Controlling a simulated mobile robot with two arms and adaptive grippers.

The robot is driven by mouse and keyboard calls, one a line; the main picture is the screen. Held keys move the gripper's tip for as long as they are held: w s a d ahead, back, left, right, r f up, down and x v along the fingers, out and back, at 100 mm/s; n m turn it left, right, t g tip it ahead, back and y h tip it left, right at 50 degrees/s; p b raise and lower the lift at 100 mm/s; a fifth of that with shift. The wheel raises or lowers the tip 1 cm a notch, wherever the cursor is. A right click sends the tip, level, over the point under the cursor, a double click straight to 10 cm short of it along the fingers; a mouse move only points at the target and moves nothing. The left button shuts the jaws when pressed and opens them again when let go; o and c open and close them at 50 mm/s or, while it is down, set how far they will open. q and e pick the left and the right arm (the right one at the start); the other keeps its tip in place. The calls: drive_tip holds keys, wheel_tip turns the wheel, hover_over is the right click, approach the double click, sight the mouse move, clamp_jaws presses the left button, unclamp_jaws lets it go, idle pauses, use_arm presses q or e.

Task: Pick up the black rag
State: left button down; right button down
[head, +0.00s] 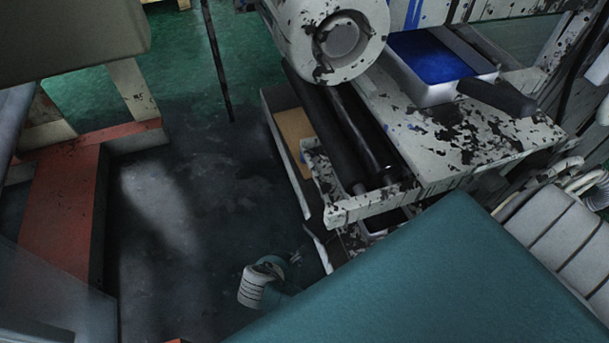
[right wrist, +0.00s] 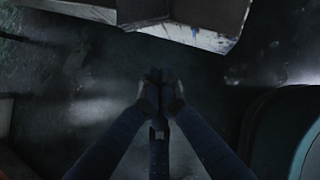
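A dark, soft-edged black thing (head: 497,97) lies across the right rim of a white tray with a blue inside (head: 432,60), on the paint-chipped machine bench. It may be the black rag, but I cannot tell for certain. In the right wrist view my right gripper (right wrist: 160,85) has its two fingertips together at the middle. It looks shut, with nothing visible between the tips, over a dark floor. I do not see the rag in that view. My left gripper does not show in either view.
The chipped white machine bench (head: 465,130) has dark rollers beside it and a round drum (head: 335,38) above. A red-edged frame (head: 62,215) stands at the left. Dark floor (head: 190,220) lies open between them. A pale block edge (right wrist: 190,20) is at the top of the right wrist view.

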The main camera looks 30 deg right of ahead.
wheel_tip(320, 180, down, 3)
drive_tip(key=w+m+g, duration=0.1)
drive_tip(key=w+m, duration=0.1)
drive_tip(key=w, duration=0.1)
drive_tip(key=m+g+h, duration=0.1)
drive_tip(key=m, duration=0.1)
approach(320, 232)
drive_tip(key=d+f, duration=0.1)
drive_tip(key=d, duration=0.1)
drive_tip(key=w+d+f, duration=0.1)
drive_tip(key=d, duration=0.1)
drive_tip(key=w+d+f, duration=0.1)
drive_tip(key=d+f, duration=0.1)
drive_tip(key=shift+b, duration=0.3)
drive_tip(key=shift+s+a+f+b, duration=0.1)
drive_tip(key=shift+f+b, duration=0.1)
drive_tip(key=shift+f, duration=0.15)
drive_tip(key=shift+a+f+b, duration=0.15)
drive_tip(key=shift+f+b, duration=0.05)
drive_tip(key=shift+f, duration=0.25)
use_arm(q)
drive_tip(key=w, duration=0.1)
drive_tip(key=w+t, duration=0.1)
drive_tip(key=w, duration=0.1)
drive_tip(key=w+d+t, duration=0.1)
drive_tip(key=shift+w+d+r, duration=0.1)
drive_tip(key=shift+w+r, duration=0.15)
use_arm(e)
drive_tip(key=shift+s, duration=0.1)
